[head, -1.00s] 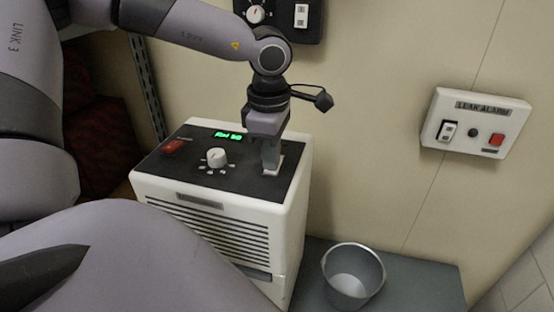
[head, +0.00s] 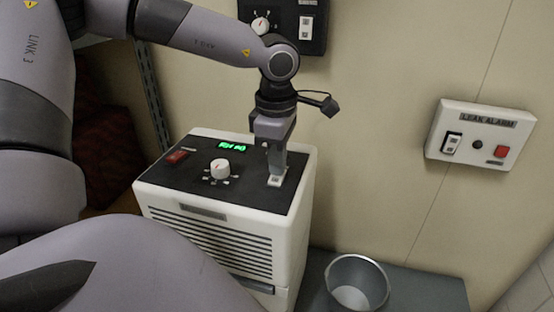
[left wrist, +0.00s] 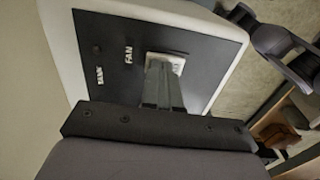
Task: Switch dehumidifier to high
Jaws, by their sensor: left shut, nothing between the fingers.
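The dehumidifier is a white box (head: 213,238) with a black top panel (head: 250,195). On the panel are a red switch (head: 177,157), a lit green display (head: 232,148), a white knob (head: 220,168) with marks around it, and a white rocker switch (head: 276,181). In the left wrist view the rocker (left wrist: 176,62) stands by the label FAN. My left gripper (head: 279,172) is shut and empty, pointing down with its fingertips at the rocker. The fingers hide part of it, and I cannot tell whether they touch. My right gripper is not in view.
A leak alarm box (head: 482,133) is on the wall at right. A dark control box (head: 285,22) is on the wall behind my left arm. A metal bucket (head: 356,284) stands right of the dehumidifier on a grey surface (head: 425,292).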

